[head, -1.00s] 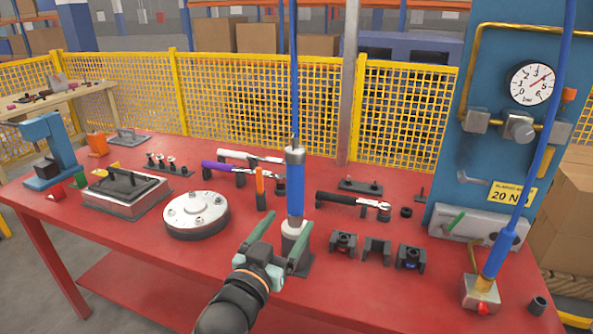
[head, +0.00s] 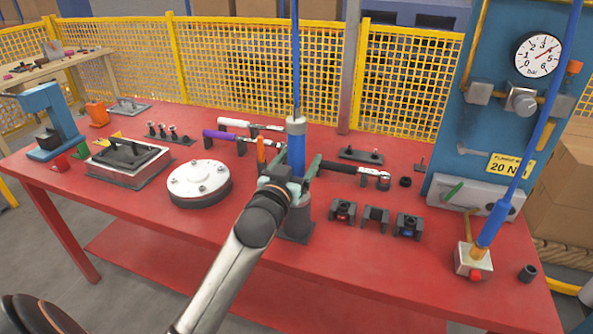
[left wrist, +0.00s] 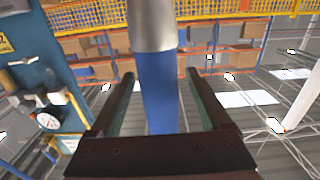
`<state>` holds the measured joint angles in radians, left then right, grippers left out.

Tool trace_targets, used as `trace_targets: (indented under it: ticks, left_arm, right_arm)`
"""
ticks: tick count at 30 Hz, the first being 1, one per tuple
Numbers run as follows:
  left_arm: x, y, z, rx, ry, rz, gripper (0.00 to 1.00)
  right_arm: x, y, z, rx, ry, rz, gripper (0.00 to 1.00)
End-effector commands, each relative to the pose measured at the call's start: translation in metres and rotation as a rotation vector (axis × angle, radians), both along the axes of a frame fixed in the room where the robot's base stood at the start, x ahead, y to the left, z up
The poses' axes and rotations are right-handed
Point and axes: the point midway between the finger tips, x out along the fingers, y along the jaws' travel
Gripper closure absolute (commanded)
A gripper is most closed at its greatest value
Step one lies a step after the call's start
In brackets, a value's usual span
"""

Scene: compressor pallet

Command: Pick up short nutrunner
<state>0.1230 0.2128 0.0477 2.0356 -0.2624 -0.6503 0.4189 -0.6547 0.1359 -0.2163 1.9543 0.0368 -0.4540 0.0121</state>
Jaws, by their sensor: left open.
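The nutrunner (head: 297,160) is a blue upright cylinder with a grey collar on top. It stands in a grey holder (head: 298,208) near the middle of the red table, and a blue hose runs up from it. My left gripper (head: 290,172) is open around its blue body. In the left wrist view the nutrunner's blue body (left wrist: 160,95) stands between the two fingers of the left gripper (left wrist: 160,77), with gaps on both sides. Part of its lower body is hidden behind the gripper in the head view. My right gripper is not in view.
An orange-handled tool (head: 261,150) stands close left of the nutrunner. A black-handled wrench (head: 345,170) lies close right of it. A round grey cover (head: 199,183) and several black socket holders (head: 375,218) flank it.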

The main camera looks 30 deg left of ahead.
Motion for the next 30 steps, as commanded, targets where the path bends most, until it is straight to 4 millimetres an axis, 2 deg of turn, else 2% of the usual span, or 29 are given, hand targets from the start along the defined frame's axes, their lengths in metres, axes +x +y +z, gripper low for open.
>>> trace_targets:
  ticks: [4,13,30]
  left_arm:
    - [0.015,0.004,0.000,0.001,0.000,0.001,0.19]
    - [0.018,0.004,-0.001,0.001,0.000,0.001,0.20]
    - [0.018,0.004,-0.001,0.001,0.000,0.001,0.84]
  right_arm:
    - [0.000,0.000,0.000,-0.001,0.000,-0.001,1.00]
    - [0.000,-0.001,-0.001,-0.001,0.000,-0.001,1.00]
    - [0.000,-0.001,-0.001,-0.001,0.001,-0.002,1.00]
